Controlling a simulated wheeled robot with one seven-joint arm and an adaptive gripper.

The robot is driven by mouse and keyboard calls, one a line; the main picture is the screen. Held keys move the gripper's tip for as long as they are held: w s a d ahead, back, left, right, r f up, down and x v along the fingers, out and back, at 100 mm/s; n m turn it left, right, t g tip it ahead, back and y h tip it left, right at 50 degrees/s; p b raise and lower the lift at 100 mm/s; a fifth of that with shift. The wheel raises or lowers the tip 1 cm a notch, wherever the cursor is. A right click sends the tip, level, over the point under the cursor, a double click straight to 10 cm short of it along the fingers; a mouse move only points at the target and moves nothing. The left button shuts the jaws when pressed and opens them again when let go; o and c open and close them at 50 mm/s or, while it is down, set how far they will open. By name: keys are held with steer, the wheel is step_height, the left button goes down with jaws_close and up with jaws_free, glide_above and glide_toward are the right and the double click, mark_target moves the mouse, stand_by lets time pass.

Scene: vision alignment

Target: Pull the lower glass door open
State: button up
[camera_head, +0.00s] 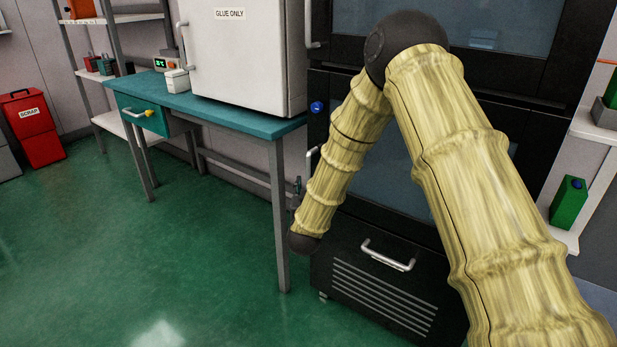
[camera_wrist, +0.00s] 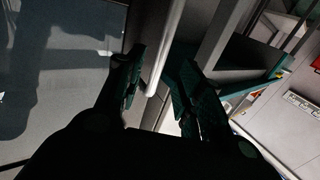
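The lower glass door (camera_head: 397,176) is in the black cabinet and looks closed, partly hidden behind my arm in the head view. Its glass also fills the left of the wrist view (camera_wrist: 60,65). A pale upright handle bar (camera_wrist: 160,50) crosses the wrist view beside the glass; a short part of a handle (camera_head: 310,160) shows left of my arm. My gripper (camera_wrist: 157,75) has its dark fingers apart, one on either side of the bar. Narrow gaps seem to show, though contact is hard to tell in the dark. The head view hides the gripper behind my forearm.
Above is another glass door (camera_head: 490,25); below is a vented drawer front (camera_head: 385,300) with a silver handle (camera_head: 388,256). A teal table (camera_head: 225,112) bearing a white cabinet (camera_head: 240,60) stands close left. Shelves (camera_head: 575,125) stand right. Green floor is clear at front left.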

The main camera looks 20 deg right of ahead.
mark_target(308, 176)
steer(key=x, duration=0.7)
steer(key=shift+w+d+f+b, duration=0.1)
steer(key=shift+w+d+b, duration=0.05)
steer(key=shift+w+b, duration=0.2)
jaws_close()
